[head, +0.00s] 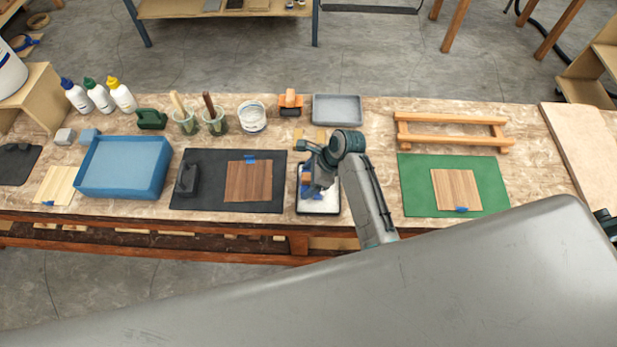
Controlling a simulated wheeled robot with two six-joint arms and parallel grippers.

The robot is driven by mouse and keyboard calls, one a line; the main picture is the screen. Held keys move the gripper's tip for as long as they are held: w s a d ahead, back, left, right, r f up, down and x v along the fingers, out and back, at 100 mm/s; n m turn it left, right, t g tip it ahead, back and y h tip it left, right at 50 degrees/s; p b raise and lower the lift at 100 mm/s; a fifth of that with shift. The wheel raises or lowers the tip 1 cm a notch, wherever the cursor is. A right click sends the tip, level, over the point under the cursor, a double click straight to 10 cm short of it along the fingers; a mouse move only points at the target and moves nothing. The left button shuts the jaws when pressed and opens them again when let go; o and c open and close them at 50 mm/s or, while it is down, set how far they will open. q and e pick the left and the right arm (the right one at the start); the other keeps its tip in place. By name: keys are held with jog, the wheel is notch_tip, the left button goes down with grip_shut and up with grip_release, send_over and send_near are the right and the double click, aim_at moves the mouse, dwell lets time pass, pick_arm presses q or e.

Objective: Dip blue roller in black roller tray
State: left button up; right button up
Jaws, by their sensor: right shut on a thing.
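The black roller tray (318,213) stands near the table's front edge, just right of the black mat. White material covers its floor. My right gripper (312,180) is over this tray, pointing down into it. It is shut on the blue roller (322,182), which is mostly covered by the gripper and hard to make out. The roller is at or just above the white material; I cannot tell whether it touches. My left gripper is not in view.
A black mat (215,203) with a wood piece (248,181) lies left of the tray, a green mat (415,190) to its right. Behind are an orange roller (290,102), a grey tray (337,109) and a wooden rack (450,142). A blue bin (122,170) stands left.

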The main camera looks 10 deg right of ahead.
jog(key=shift+r, duration=0.1)
jog(key=shift+r+p, duration=0.35)
jog(key=shift+r, duration=2.7)
